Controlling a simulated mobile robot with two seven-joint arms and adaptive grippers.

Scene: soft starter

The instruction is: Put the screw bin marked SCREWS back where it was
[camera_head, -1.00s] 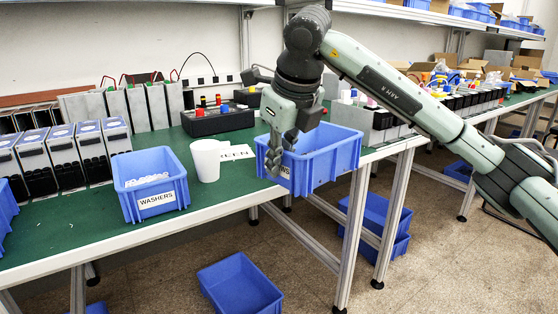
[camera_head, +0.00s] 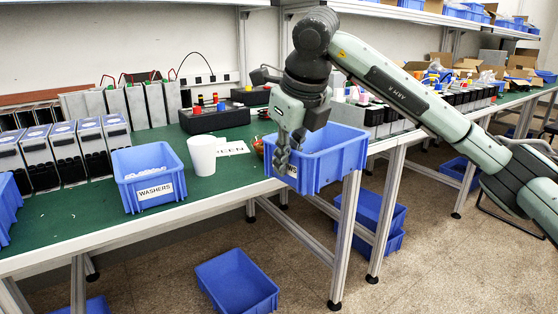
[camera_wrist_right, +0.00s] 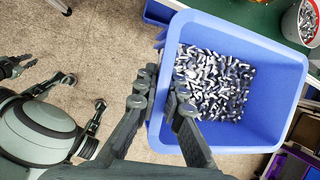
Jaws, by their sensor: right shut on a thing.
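The blue screw bin (camera_head: 335,165) is in the head view, at the front edge of the green-topped bench, and overhangs it. Its label is mostly covered by my gripper; only a few end letters show. The wrist view shows the bin's blue wall (camera_wrist_right: 270,75) and many small silver screws inside. My right gripper (camera_head: 282,160) is shut on the bin's near left wall; its fingers (camera_wrist_right: 165,105) straddle the rim in the wrist view. I cannot tell whether the bin touches the bench. Jointed, finger-like parts of mine show at the wrist view's left; their jaw state is unclear.
A blue WASHERS bin (camera_head: 150,178) and a white cup (camera_head: 203,156) stand left on the bench (camera_head: 95,215). A paper sign (camera_head: 234,148) and a small reddish bowl (camera_head: 258,147) are behind the gripper. Blue bins (camera_head: 238,282) lie on the floor below.

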